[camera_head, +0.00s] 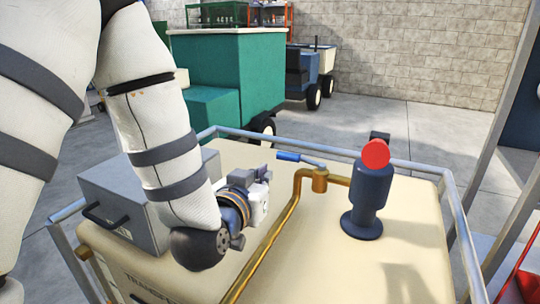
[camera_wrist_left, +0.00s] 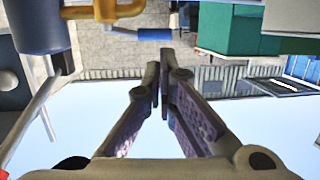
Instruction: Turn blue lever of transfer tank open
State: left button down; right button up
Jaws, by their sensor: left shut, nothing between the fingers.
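The transfer tank (camera_head: 400,265) is a cream box with lettering on its front. A brass pipe (camera_head: 265,245) runs along its top to a brass valve (camera_head: 319,180). The blue lever (camera_head: 288,156) points left from the valve; it also shows in the left wrist view (camera_wrist_left: 155,34), beside the brass pipe (camera_wrist_left: 118,10). My left gripper (camera_head: 267,172) is just left of the lever's blue end in the head view. In the left wrist view its fingertips (camera_wrist_left: 160,72) are together, empty and apart from the lever. My right gripper is not in view.
A dark blue pump with a red disc (camera_head: 368,200) stands right of the valve. A grey box with a handle (camera_head: 130,205) is at the left. A metal rail (camera_head: 425,168) edges the tank top. Green and blue carts (camera_head: 235,70) stand behind on open floor.

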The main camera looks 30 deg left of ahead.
aim_at(284, 158)
pick_arm(q)
jog(key=x, duration=1.1)
jog(key=shift+w+a+f, duration=0.1)
jog(key=shift+w+f, duration=0.2)
jog(key=shift+f, duration=0.05)
jog(key=shift+w+a, duration=0.1)
jog(key=shift+w, duration=0.45)
jog(key=shift+r, duration=0.1)
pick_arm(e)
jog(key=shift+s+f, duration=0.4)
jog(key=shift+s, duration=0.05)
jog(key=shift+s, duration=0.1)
